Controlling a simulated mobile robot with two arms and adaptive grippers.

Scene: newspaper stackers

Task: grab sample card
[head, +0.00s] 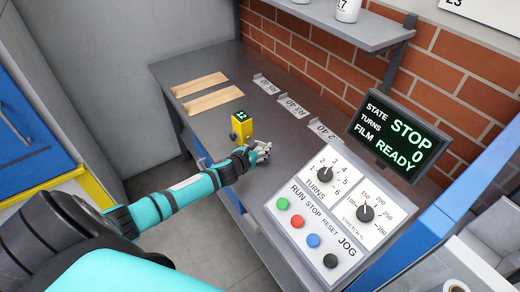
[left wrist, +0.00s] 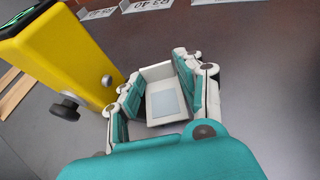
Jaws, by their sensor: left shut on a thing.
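A white, card-like piece with a pale grey rectangle on it, likely the sample card (left wrist: 166,102), sits between the fingers of my left gripper (left wrist: 160,88) in the left wrist view. The fingers are shut on it from both sides. In the head view my left gripper (head: 260,152) is low over the dark table, just right of a yellow device; the card cannot be made out clearly there. My right gripper is not in view.
The yellow device (head: 241,128) has a green display and a side knob; it stands close beside my left gripper. Two wooden strips (head: 200,84) lie on the table (head: 215,125). Label plates (head: 288,105) line the back. A control panel (head: 325,215) stands at right.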

